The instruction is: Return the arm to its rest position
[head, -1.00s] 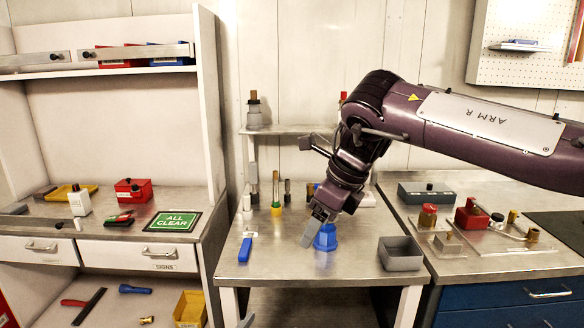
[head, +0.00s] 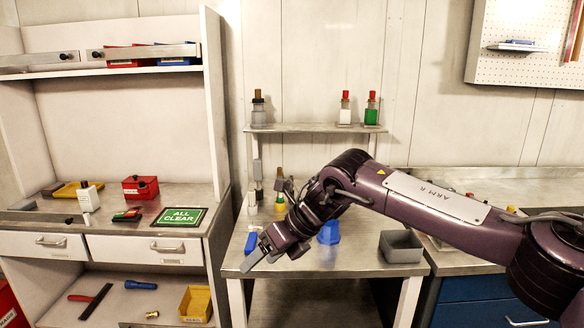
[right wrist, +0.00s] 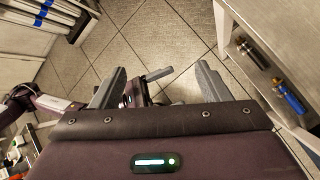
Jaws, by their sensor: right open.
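My right arm reaches in from the right in the head view, over the middle workbench (head: 345,262). Its gripper (head: 262,254) is at the bench's left front edge, pointing down and left. In the right wrist view the two grey fingers of my right gripper (right wrist: 157,86) stand wide apart with nothing held between them. Beyond them is tiled floor. A dark part with a grey finger-like piece, apparently my left gripper (right wrist: 150,82), shows farther off between them; its opening is unclear. My left arm does not show in the head view.
A blue-handled item (head: 251,243) lies close to my right gripper. Bottles stand on the raised shelf (head: 310,128). The left cabinet's side panel (head: 213,100) rises nearby.

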